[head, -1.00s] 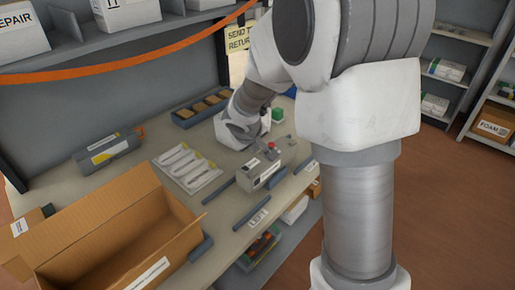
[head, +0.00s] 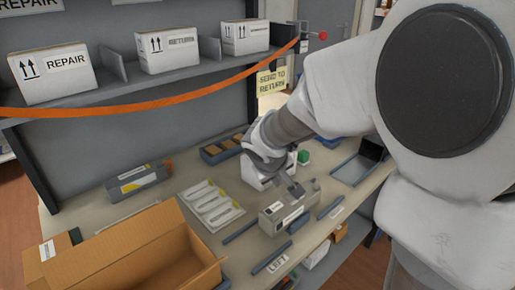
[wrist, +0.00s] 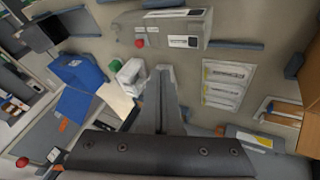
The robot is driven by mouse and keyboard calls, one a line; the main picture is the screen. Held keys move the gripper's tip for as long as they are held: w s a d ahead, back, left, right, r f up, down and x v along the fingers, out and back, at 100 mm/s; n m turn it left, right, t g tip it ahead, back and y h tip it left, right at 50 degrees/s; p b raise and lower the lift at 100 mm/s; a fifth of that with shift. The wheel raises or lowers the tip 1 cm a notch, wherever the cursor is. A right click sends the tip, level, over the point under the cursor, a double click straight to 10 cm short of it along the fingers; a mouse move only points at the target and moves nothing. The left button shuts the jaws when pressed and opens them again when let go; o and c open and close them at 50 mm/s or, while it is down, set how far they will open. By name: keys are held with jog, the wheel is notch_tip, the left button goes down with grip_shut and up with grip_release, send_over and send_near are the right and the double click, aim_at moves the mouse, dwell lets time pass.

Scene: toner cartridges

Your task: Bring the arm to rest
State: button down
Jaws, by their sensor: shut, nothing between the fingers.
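My arm reaches in from the right of the head view over the workbench (head: 180,268). My gripper (head: 296,190) is low over the bench, just behind a grey box-shaped device (head: 290,208). In the wrist view my gripper (wrist: 164,70) has its fingers together with nothing between them. The grey device (wrist: 180,30) with its red button (wrist: 139,43) shows beyond the fingertips there. I cannot tell from the head view how far the fingertips are above the bench; the red button is hidden there.
An open cardboard box (head: 150,245) stands front left. A grey-and-yellow cartridge (head: 138,180), a tray of white packets (head: 212,206), a green block (head: 304,157) and an empty dark tray (head: 352,170) lie around the gripper. A shelf of boxes (head: 168,51) and an orange strap (head: 150,103) are behind.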

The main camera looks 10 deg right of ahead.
jog(key=s+r+m+y+p, duration=0.1)
jog(key=s+r, duration=0.3)
jog(key=s, duration=0.3)
jog(key=s+r+m+y+p, duration=0.1)
jog(key=s+r, duration=0.3)
jog(key=s, duration=0.4)
jog(key=s+d+r+m+p, duration=0.1)
jog(key=s+r, duration=0.3)
jog(key=s, duration=0.4)
jog(key=shift+s+m+y, duration=0.25)
jog(key=shift+m+y, duration=0.15)
jog(key=shift+m, duration=0.1)
